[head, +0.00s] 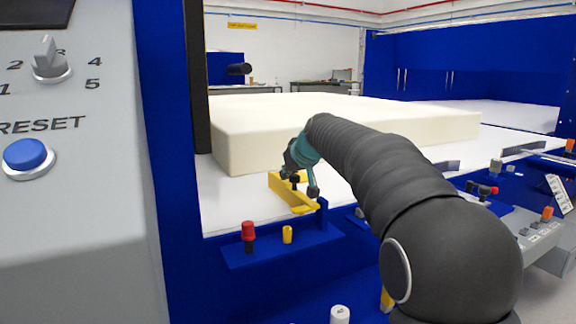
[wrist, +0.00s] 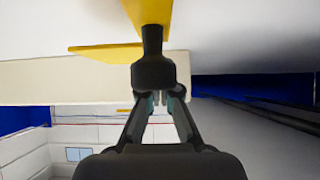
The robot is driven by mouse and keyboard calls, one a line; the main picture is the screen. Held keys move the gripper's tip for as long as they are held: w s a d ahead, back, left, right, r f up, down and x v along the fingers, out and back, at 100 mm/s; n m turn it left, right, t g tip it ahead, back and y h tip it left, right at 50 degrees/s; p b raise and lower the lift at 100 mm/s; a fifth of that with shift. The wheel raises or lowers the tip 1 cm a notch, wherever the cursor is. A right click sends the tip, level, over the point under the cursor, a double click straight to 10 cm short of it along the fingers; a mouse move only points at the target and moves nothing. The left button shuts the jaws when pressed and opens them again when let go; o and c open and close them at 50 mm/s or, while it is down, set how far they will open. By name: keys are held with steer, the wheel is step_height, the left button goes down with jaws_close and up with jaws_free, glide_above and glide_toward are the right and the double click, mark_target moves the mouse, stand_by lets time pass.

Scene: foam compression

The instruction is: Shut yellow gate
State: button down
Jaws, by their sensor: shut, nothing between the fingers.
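The yellow gate (head: 292,193) is a narrow yellow bar at the near edge of the white table, below the foam block. It has a black knob (head: 295,179) on it. In the wrist view the yellow gate (wrist: 148,12) runs down from the top edge, and the dark knob (wrist: 153,70) stands in front of my fingertips. My gripper (head: 313,188) is shut and empty, right at the gate beside the knob. In the wrist view my gripper (wrist: 158,98) is close behind the knob; whether it touches the knob I cannot tell. My arm hides part of the area to the right.
A large cream foam block (head: 340,125) lies on the white table (head: 240,200) behind the gate. A red knob (head: 248,231) and a yellow post (head: 287,234) stand on the blue ledge in front. A grey control panel (head: 70,220) with a blue button fills the left side.

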steer(key=shift+f, duration=0.5)
steer(key=shift+f, duration=0.1)
steer(key=shift+w+r, duration=0.1)
steer(key=shift+r, duration=0.35)
steer(key=r+p, duration=0.2)
steer(key=r, duration=0.2)
steer(key=shift+s+r, duration=0.2)
steer(key=v, duration=0.8)
steer(key=s+d+f+m+g+h, duration=0.1)
steer(key=s+d+f+m, duration=0.2)
steer(key=s, duration=0.9)
steer(key=s+d+f+g+h, duration=0.1)
steer(key=s+d+f, duration=0.2)
steer(key=s+f, duration=0.8)
steer(key=s+d+f+m+g+h, duration=0.1)
steer(key=s+d+f+h, duration=0.1)
steer(key=s+f, duration=0.9)
steer(key=s, duration=0.5)
steer(key=shift+s+d+m+g, duration=0.2)
steer(key=shift+d+m+g, duration=0.1)
steer(key=shift+d+g, duration=0.1)
